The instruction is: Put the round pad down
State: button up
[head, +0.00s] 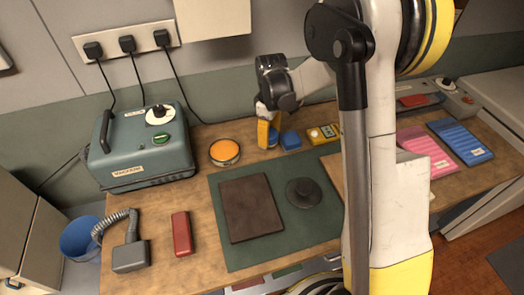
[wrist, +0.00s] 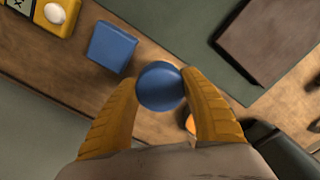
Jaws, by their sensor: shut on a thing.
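The blue round pad (wrist: 160,87) sits between the two yellow fingers of my gripper (wrist: 161,92) in the wrist view, and the fingers press on its sides. In the head view my gripper (head: 269,135) points down over the back of the wooden desk, and only a little of the blue pad (head: 273,137) shows beside a finger. I cannot tell whether the pad touches the desk. A blue block (wrist: 112,47) lies close by, apart from the pad; it also shows in the head view (head: 290,140).
An orange-topped round tin (head: 224,151) stands left of my gripper. A green mat (head: 270,253) carries a brown rectangular board (head: 250,207) and a dark round knobbed object (head: 303,193). A yellow device (head: 323,134) lies to the right, a teal machine (head: 143,147) at left.

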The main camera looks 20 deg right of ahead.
aim_at(261, 152)
jog(key=shift+w+a+f+b, duration=0.15)
jog(key=shift+w+a+f, duration=0.1)
jog(key=shift+a+f, duration=0.3)
jog(key=shift+w+a+f+b, duration=0.15)
jog(key=shift+w+a+f, duration=0.15)
jog(key=shift+a, duration=0.4)
jog(key=shift+f+b, duration=0.95)
jog(key=shift+f, duration=0.95)
jog(key=shift+f, duration=0.25)
jog(key=o, duration=1)
jog(key=shift+r, duration=0.1)
jog(key=shift+r, duration=0.1)
